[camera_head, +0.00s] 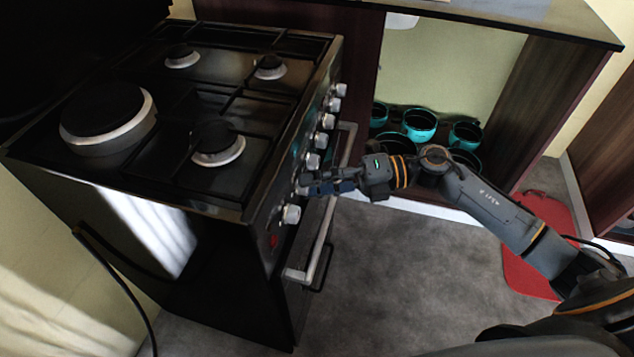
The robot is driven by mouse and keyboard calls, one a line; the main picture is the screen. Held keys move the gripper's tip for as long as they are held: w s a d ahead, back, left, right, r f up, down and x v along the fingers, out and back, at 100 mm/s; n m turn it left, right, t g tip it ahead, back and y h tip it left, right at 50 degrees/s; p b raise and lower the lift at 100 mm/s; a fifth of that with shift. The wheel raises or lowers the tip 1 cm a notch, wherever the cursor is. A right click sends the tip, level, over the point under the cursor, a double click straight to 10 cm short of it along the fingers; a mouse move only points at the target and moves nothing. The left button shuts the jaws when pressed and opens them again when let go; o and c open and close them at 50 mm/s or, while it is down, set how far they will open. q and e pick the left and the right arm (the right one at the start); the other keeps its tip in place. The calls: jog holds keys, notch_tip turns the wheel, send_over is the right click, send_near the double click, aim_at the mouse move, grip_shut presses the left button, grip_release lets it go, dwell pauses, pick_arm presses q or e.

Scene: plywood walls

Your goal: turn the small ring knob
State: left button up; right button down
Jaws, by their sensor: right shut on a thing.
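The black gas stove (190,190) stands at the left, with a row of silver knobs down its front panel. My right gripper (313,184) reaches in from the right and is shut at this row. It is on a knob (304,181), which its fingers mostly cover. One silver knob (291,214) shows nearer to me, and another (313,160) shows just beyond the fingers. I cannot read any marks that tell which knob is the small ring one. My left gripper is not in view.
The oven door handle (322,230) runs just below the knobs, close under my right gripper. Teal pots (420,124) stand in the open cabinet behind. A red mat (535,260) lies on the grey floor at right. The floor before the stove is clear.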

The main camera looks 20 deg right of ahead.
jog(key=shift+f, duration=0.1)
jog(key=c, duration=1)
grip_release()
jog(key=v, duration=1.2)
grip_shut()
